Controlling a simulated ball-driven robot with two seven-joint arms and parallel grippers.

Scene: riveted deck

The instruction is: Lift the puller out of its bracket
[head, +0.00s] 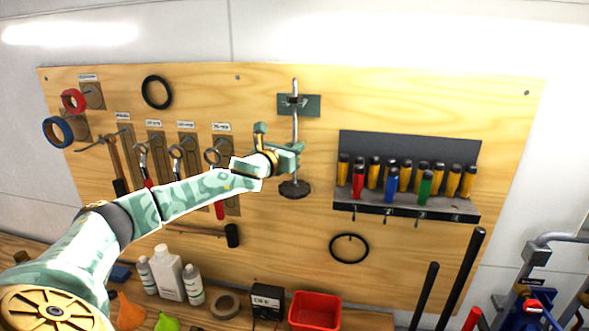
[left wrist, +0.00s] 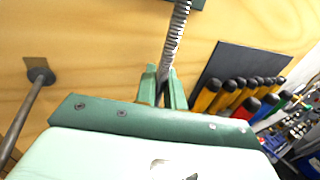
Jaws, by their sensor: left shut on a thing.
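The puller (head: 295,125) is a grey metal rod with a dark round foot at its lower end. It hangs upright in front of the pegboard, its upper part at the dark green bracket (head: 313,105). I cannot tell how firmly it sits there. My left gripper (head: 294,152) is shut on the rod about midway, below the bracket and above the foot. In the left wrist view, the ridged rod of the puller (left wrist: 179,35) runs up from between the fingers (left wrist: 164,88); the foot is hidden there. My right gripper is not in view.
Right of the puller is a dark rack (head: 410,145) of screwdrivers with coloured handles. Wrenches and a hammer (head: 232,236) hang on the left. Below stand bottles (head: 170,275), a tape roll (head: 224,305) and a red bin (head: 315,311). A black ring (head: 349,248) hangs lower right.

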